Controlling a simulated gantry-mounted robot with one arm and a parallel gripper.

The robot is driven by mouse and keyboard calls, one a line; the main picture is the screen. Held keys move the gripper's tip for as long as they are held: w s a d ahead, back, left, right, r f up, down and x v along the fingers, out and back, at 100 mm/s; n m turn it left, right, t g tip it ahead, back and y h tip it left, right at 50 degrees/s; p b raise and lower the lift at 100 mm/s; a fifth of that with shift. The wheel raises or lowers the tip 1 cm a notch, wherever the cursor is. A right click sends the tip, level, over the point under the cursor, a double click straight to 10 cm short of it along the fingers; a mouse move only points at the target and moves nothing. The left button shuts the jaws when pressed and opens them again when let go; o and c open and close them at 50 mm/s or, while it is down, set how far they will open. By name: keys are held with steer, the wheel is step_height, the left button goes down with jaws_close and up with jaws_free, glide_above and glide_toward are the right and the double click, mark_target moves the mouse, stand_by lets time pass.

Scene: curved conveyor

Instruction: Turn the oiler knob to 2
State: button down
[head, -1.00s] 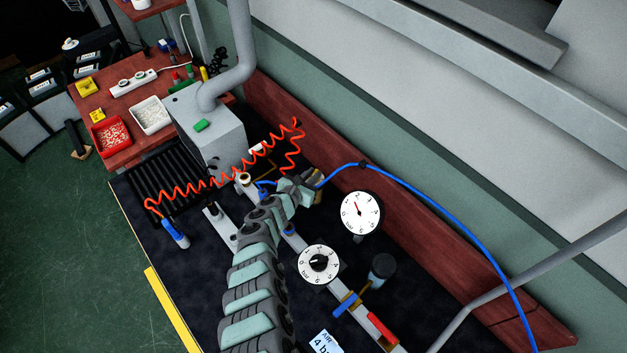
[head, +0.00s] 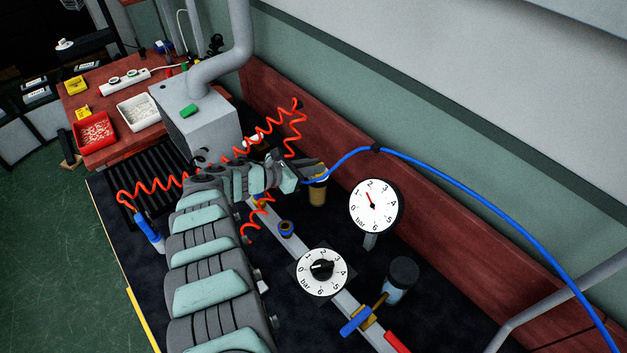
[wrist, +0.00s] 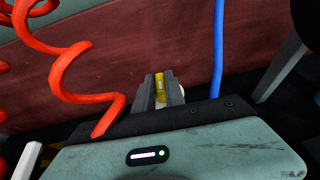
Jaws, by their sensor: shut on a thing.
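My gripper (head: 310,172) is at the top of a small amber-bowled unit, the oiler (head: 318,193), near the back red-brown board. In the wrist view my gripper (wrist: 160,92) has its jaws closed on a narrow yellow piece, which appears to be the oiler knob (wrist: 160,83). The jaws hide most of the knob, and no numbers on it are readable in either view.
A round pressure dial with a black knob (head: 322,269) and a bar gauge (head: 374,206) stand to the right. A blue hose (head: 470,195) and a red coiled hose (head: 160,187) run close to my arm. A blue-handled valve (head: 355,320) is in front.

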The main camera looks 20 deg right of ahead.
steer(key=b, duration=0.3)
steer(key=shift+f+m+g+b, duration=0.35)
steer(key=shift+m+g, duration=0.05)
steer(key=shift+r+g+b, duration=0.3)
steer(key=shift+b, duration=0.6)
steer(key=c, duration=1.4)
jaws_free()
steer(key=shift+w, duration=0.1)
steer(key=shift+r, duration=0.15)
step_height(320, 180, up, 20)
steer(key=p, duration=0.7)
steer(key=shift+o, duration=0.4)
